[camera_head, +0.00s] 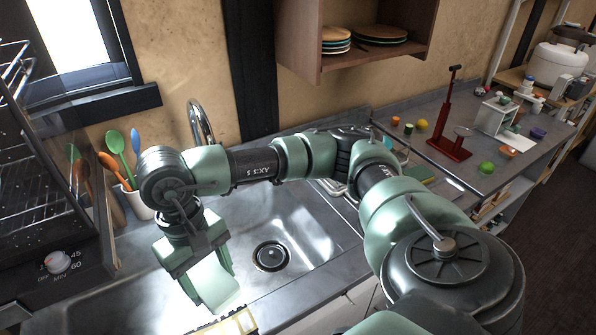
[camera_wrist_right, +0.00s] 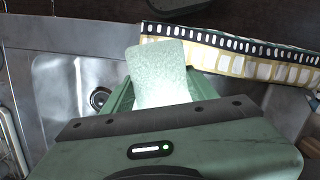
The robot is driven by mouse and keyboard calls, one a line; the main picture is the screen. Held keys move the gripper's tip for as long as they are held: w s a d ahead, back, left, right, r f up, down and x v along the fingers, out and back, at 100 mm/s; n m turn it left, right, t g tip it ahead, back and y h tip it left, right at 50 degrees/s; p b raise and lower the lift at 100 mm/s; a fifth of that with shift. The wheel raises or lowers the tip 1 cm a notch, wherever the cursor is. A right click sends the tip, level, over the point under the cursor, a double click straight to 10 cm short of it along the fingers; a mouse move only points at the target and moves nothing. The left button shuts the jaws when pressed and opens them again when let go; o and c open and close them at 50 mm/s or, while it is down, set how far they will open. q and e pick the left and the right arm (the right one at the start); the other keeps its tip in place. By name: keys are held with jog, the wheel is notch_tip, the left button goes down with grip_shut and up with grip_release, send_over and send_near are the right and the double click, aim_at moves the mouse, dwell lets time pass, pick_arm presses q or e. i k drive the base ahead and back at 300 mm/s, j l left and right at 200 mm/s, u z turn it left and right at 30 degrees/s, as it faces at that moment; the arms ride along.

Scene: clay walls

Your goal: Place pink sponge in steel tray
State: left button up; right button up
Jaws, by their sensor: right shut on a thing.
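My right gripper (camera_head: 213,290) reaches down over the left part of the steel sink unit. In the right wrist view its green jaws (camera_wrist_right: 160,95) are shut on a pale, greenish-white pad (camera_wrist_right: 160,65) with rounded corners. The pad also shows as a bright pale patch in the head view (camera_head: 212,280). It looks pale rather than pink; no clearly pink sponge shows. A metal rim (camera_head: 334,187), partly hidden behind my right arm, lies right of the basin; I cannot tell if it is the steel tray. My left gripper is out of view.
The sink basin (camera_head: 310,222) with its dark drain (camera_head: 271,256) is empty. A slotted cream strip (camera_head: 238,324) lies near the gripper. A utensil cup (camera_head: 135,203) and dark rack (camera_head: 45,190) stand left. A red stand (camera_head: 449,145) is on the far counter.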

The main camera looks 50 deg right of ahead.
aim_at(449, 189)
jog(key=l+z, duration=0.2)
jog(key=z, duration=0.25)
jog(key=l+z, duration=0.25)
jog(key=z, duration=0.25)
jog(key=l+z, duration=0.1)
jog(key=l, duration=0.35)
jog(key=i+l+z, duration=0.1)
jog(key=l, duration=0.35)
jog(key=i+l+z, duration=0.1)
jog(key=l, duration=0.3)
jog(key=i+l+z, duration=0.1)
jog(key=l, duration=0.35)
